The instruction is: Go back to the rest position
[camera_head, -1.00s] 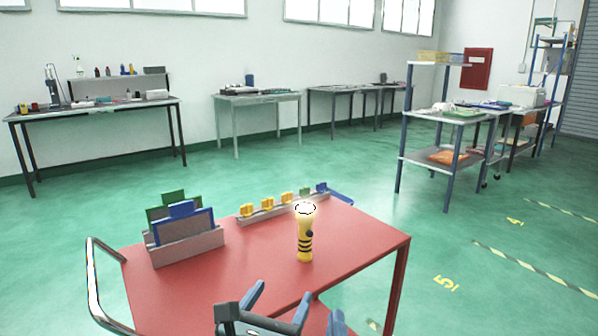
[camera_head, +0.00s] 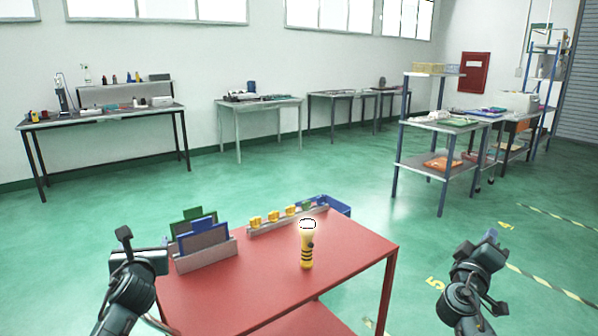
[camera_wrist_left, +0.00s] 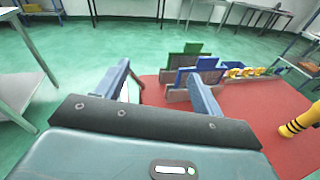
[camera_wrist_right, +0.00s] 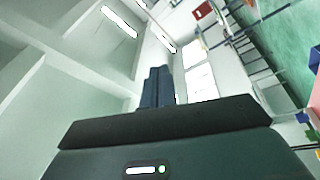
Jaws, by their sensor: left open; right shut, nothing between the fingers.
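My left gripper (camera_head: 142,248) is at the left of the head view, beside the red cart's left end. In the left wrist view its two fingers (camera_wrist_left: 158,80) stand wide apart with nothing between them. My right gripper (camera_head: 490,240) is at the right of the head view, over the floor and clear of the cart. In the right wrist view its fingers (camera_wrist_right: 157,85) are pressed together and empty, with wall and windows behind them.
The red cart (camera_head: 270,285) carries a yellow-black flashlight (camera_head: 306,248) standing upright, a grey rack (camera_head: 207,257) with green and blue panels, and a rail (camera_head: 288,222) with yellow clips. A blue bin (camera_head: 338,206) sits behind it.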

